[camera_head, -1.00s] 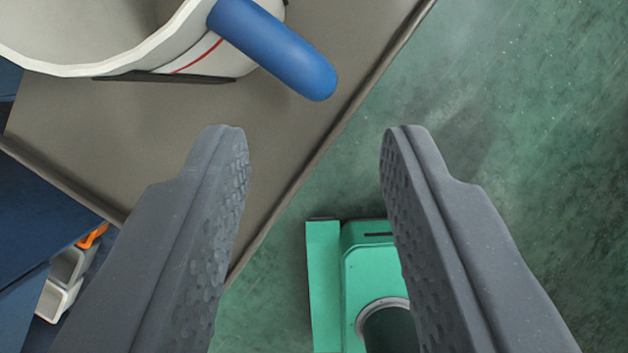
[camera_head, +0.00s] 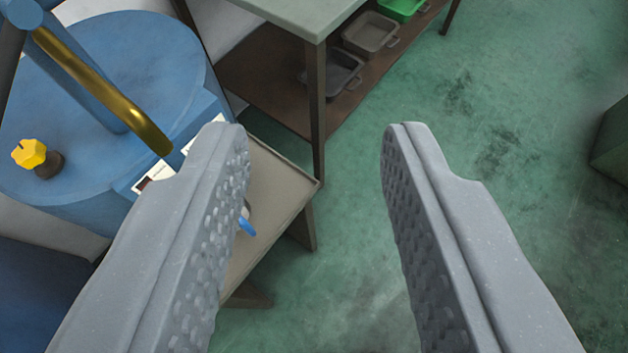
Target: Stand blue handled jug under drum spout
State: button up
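My gripper (camera_head: 315,128) is open and empty, with its two grey fingers apart. The jug is mostly hidden behind the left finger. Only a bit of its blue handle (camera_head: 247,227) shows just right of that finger, over a grey-brown stand (camera_head: 285,190). The blue drum (camera_head: 150,50) stands at the upper left. A brass spout (camera_head: 110,95) slants down across it, its end close to the left fingertip in the picture. Whether the jug is under the spout cannot be told.
A yellow knob (camera_head: 29,153) sits on the drum. A bench (camera_head: 300,12) stands at the top, with grey trays (camera_head: 370,34) and a green tray (camera_head: 402,8) on its lower shelf. Green floor (camera_head: 480,90) is clear on the right. A dark green object (camera_head: 612,145) stands at the right edge.

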jog(key=s+d+r+t, duration=0.2)
jog(key=s+d+r, duration=0.3)
jog(key=r, duration=0.4)
jog(key=shift+s+r+t, duration=0.15)
jog(key=shift+s+t, duration=0.15)
jog(key=shift+s, duration=0.6)
